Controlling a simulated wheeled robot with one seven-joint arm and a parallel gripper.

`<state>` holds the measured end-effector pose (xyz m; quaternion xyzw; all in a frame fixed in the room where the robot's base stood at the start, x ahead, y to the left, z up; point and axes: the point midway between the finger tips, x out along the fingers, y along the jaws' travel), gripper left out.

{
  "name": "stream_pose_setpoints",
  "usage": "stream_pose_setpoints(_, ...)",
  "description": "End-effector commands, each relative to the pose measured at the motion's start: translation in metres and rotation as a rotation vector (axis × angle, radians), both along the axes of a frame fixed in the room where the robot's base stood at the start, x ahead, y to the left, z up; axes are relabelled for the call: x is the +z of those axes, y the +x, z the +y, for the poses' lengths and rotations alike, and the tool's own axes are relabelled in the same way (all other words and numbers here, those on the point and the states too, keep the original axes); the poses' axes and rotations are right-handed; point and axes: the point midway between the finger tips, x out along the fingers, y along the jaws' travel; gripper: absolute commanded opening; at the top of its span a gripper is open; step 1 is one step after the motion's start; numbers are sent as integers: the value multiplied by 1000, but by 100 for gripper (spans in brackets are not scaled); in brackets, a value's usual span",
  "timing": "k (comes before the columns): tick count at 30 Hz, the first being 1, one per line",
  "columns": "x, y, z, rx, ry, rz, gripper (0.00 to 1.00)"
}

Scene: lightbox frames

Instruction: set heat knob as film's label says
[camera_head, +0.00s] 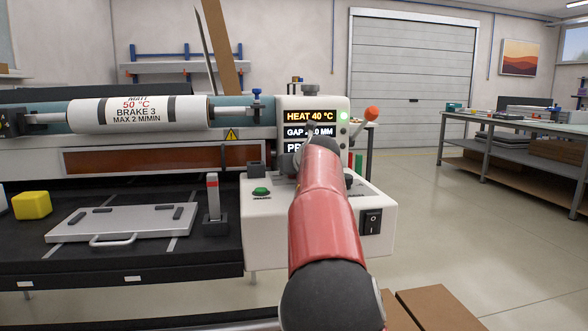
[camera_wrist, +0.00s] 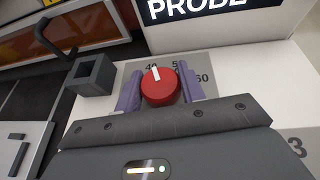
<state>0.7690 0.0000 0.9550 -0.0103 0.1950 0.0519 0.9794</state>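The film roll (camera_head: 138,114) lies across the machine at the left; its white label reads 50 °C, BRAKE 3, MAX 2 M/MIN. The display (camera_head: 310,117) reads HEAT 40 °C. In the wrist view the red heat knob (camera_wrist: 160,86) sits on a grey scale plate (camera_wrist: 205,70) marked 40, 50 and 60. Its white pointer is turned toward the 40. My gripper (camera_wrist: 160,90) has one purple finger on each side of the knob, with no clear gap on either side.
A green button (camera_head: 261,191) and a black rocker switch (camera_head: 371,222) are on the white control box. An orange-tipped lever (camera_head: 372,113) stands right of the display. A dark square holder (camera_wrist: 93,74) is left of the knob. A silver plate (camera_head: 122,222) and yellow block (camera_head: 32,205) lie left.

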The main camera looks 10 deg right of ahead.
Motion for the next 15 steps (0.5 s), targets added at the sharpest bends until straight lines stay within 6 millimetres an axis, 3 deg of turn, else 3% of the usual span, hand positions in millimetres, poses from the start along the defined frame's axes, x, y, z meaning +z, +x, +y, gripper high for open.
stream_pose_setpoints(1, 0, 0, 0, 0, 0, 0, 30)
stream_pose_setpoints(4, 0, 0, 0, 0, 0, 0, 17)
stream_pose_setpoints(15, -1, 0, 2, -68, -5, 2, 16)
